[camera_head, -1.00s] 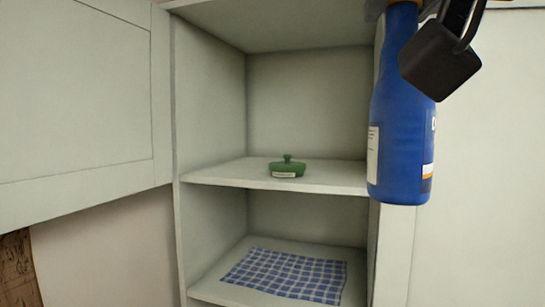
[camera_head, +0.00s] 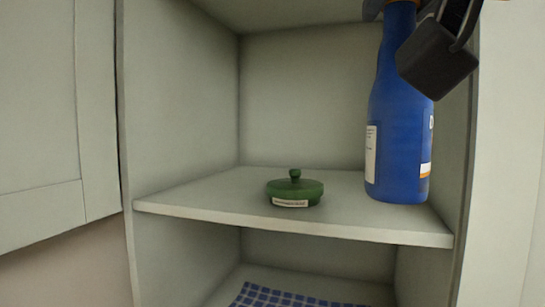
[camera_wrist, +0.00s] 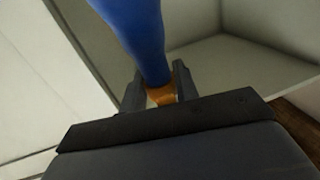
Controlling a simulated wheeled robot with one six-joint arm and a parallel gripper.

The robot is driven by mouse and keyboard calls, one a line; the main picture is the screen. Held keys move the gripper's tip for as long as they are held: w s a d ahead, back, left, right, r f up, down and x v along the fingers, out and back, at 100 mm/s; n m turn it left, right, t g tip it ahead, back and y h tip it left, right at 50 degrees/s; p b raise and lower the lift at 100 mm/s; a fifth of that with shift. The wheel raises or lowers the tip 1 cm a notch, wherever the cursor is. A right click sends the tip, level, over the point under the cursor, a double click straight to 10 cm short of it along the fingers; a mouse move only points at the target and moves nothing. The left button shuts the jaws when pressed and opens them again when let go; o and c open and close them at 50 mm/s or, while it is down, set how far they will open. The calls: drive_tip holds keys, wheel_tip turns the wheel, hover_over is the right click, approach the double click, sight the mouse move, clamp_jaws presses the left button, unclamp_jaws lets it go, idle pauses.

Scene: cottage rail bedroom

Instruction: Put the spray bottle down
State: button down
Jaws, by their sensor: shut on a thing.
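The blue spray bottle (camera_head: 400,130) hangs upright at the right of the head view, with an orange part at its top and a white label. My gripper (camera_head: 436,50) is shut on it near the top. In the wrist view my gripper (camera_wrist: 160,92) has its two fingers on either side of the bottle's orange neck, and the blue body (camera_wrist: 138,30) extends away from them. In the head view the bottle's base appears in front of the right part of the middle shelf (camera_head: 235,205). I cannot tell whether it touches the shelf.
A green lidded dish (camera_head: 295,191) with a small label sits on the middle shelf, left of the bottle. A blue checked cloth (camera_head: 290,299) lies on the shelf below. The cabinet door (camera_head: 55,130) stands open at left. The shelf's left part is clear.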

drive_tip(key=w+d+p, duration=0.3)
drive_tip(key=w, duration=0.7)
drive_tip(key=w+d+p, duration=0.2)
drive_tip(key=w+d, duration=0.2)
drive_tip(key=w, duration=0.5)
wheel_tip(320, 180, down, 7)
drive_tip(key=shift+a, duration=0.2)
idle(1.5)
drive_tip(key=shift+f, duration=0.1)
drive_tip(key=c, duration=1.1)
unclamp_jaws()
